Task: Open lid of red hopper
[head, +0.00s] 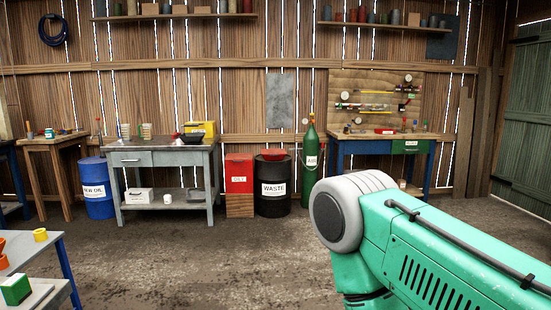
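A red box-shaped bin (239,178), with a white label that seems to read "OILY", stands against the back wall. It is the only thing in view that could be the red hopper. Its top looks flat and shut, but it is too small to tell the lid's edge. It sits on or behind a low wooden crate (240,207). A teal arm link of mine with a grey round joint fills the lower right. Neither of my grippers is in view.
A grey workbench (165,160) stands left of the bin, and a black waste drum (273,200) right of it. A green gas cylinder (310,165) and blue bench (347,165) are farther right. A table corner (50,299) is at lower left. The floor between is clear.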

